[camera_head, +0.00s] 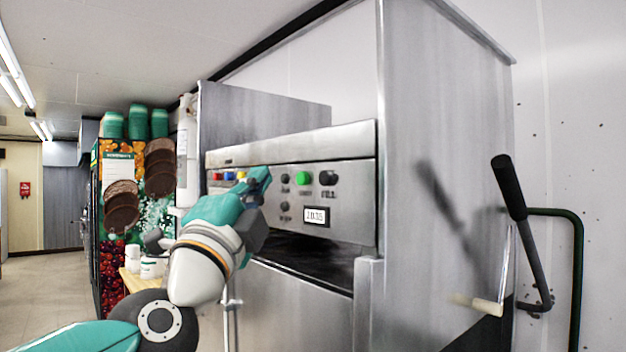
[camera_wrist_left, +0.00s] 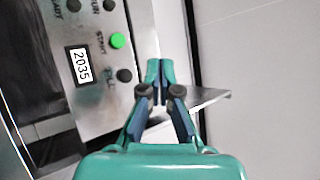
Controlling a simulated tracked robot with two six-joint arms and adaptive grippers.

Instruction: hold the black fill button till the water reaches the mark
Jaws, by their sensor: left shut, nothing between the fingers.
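The black fill button (camera_head: 327,178) is at the right end of the steel control panel (camera_head: 350,215), labelled FILL. It also shows in the left wrist view (camera_wrist_left: 124,75). My left gripper (camera_head: 262,178) is shut and empty in front of the panel, to the left of the button in the head view. In the wrist view its fingertips (camera_wrist_left: 154,66) are to the right of the fill button and apart from it. A green start button (camera_head: 303,178) sits beside the fill button. The display (camera_head: 316,215) reads 2035. I cannot see the water or its mark. My right gripper is out of view.
A black-handled lever (camera_head: 508,187) is farther right. White cups (camera_head: 151,267) stand at left.

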